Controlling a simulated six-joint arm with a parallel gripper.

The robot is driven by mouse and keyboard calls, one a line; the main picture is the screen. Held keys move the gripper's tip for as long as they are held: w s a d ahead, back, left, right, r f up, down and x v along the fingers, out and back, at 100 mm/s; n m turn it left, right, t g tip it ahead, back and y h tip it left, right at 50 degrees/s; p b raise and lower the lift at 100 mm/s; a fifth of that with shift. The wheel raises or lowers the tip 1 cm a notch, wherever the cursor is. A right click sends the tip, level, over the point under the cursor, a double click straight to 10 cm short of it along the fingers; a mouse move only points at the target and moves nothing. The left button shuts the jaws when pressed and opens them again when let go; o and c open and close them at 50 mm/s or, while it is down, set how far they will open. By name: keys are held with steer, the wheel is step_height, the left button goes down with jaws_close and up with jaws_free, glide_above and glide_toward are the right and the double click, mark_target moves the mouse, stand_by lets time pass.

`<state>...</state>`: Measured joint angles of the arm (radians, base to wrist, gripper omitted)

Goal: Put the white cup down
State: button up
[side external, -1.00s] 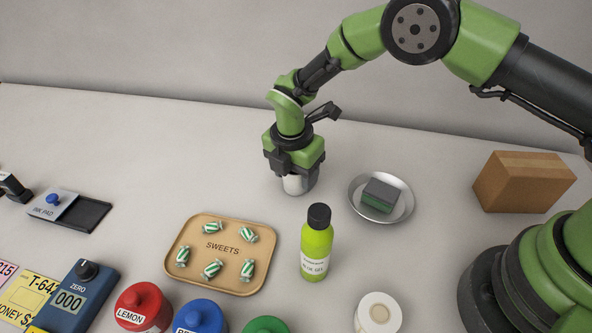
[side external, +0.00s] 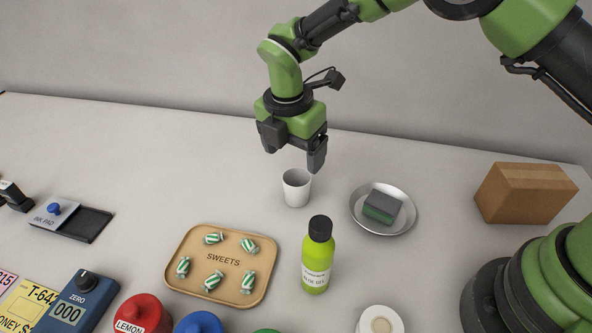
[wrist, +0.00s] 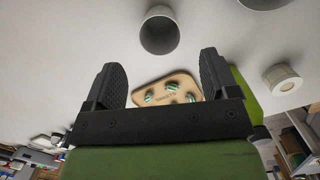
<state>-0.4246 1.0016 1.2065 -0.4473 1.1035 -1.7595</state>
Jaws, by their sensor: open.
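The white cup (side external: 296,188) stands upright on the counter, behind the green bottle and left of the metal dish. It also shows in the wrist view (wrist: 159,32), beyond my fingertips, with its dark open mouth facing the camera. My gripper (side external: 293,158) is open and empty above the cup, clear of its rim. In the wrist view its two dark fingers (wrist: 160,75) are spread wide with nothing between them.
A metal dish (side external: 408,222) holding a green-and-grey sponge (side external: 382,203) is right of the cup. A green bottle (side external: 317,262) and a sweets tray (side external: 183,283) are in front. A cardboard box (side external: 524,193) is at right. The counter left of the cup is clear.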

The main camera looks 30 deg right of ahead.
steer(key=s+d+r+m+t+y, duration=0.1)
steer(key=s+d+r+m, duration=0.25)
steer(key=r, duration=0.35)
steer(key=s+d+r+m+t+y, duration=0.1)
steer(key=s+d+r+m, duration=0.15)
steer(key=r+m, duration=0.3)
steer(key=s+d+r+m+t, duration=0.1)
steer(key=s+d+r+m, duration=0.2)
steer(key=r, duration=0.4)
steer(key=s+d+r+m+t+y, duration=0.1)
steer(key=s+d+m+t, duration=0.2)
steer(key=s+m, duration=1.1)
steer(key=shift+s+r+m+t, duration=0.15)
steer(key=shift+s+m+t, duration=0.15)
steer(key=shift+m, duration=0.1)
